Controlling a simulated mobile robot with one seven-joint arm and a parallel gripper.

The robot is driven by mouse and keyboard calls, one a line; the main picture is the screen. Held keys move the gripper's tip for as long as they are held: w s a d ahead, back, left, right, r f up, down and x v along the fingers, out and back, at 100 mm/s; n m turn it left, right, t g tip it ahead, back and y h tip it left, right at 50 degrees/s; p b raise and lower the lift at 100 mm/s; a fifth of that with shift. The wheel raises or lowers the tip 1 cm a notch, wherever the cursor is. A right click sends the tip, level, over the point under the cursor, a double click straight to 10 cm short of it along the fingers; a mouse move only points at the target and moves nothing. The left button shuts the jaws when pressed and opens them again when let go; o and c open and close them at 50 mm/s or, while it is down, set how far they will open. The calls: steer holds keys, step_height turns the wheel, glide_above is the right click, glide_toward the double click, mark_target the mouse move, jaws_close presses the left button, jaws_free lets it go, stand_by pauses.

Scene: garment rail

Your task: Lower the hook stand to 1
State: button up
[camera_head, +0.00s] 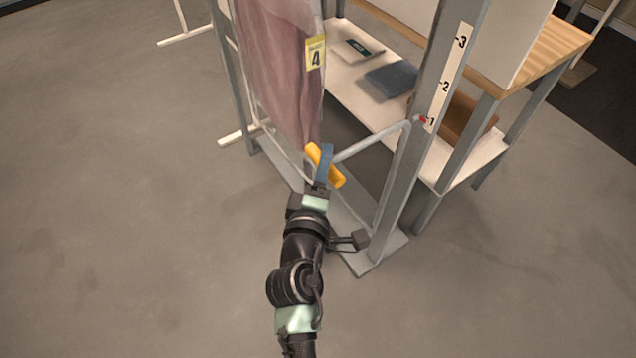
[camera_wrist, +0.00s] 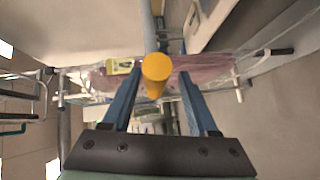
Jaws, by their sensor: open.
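The hook stand has a grey post (camera_head: 408,175) with a white scale (camera_head: 447,80) marked 1, 2 and 3. A small red pointer (camera_head: 422,119) is beside the 1 mark. A grey bar runs from near the pointer to a yellow handle (camera_head: 323,166). My gripper (camera_head: 325,160) is at this handle, with its blue fingers against or around it; contact is unclear. In the wrist view, the yellow handle (camera_wrist: 156,72) appears end-on between the fingertips of my open gripper (camera_wrist: 160,73), with gaps on both sides.
A pinkish covered garment (camera_head: 285,70) with a yellow tag 4 (camera_head: 316,53) hangs just behind the handle. A shelf unit (camera_head: 350,75) with folded items stands behind the post at right. The floor at left is clear.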

steer(key=b+v, duration=0.1)
steer(key=v, duration=1.1)
steer(key=shift+s, duration=0.35)
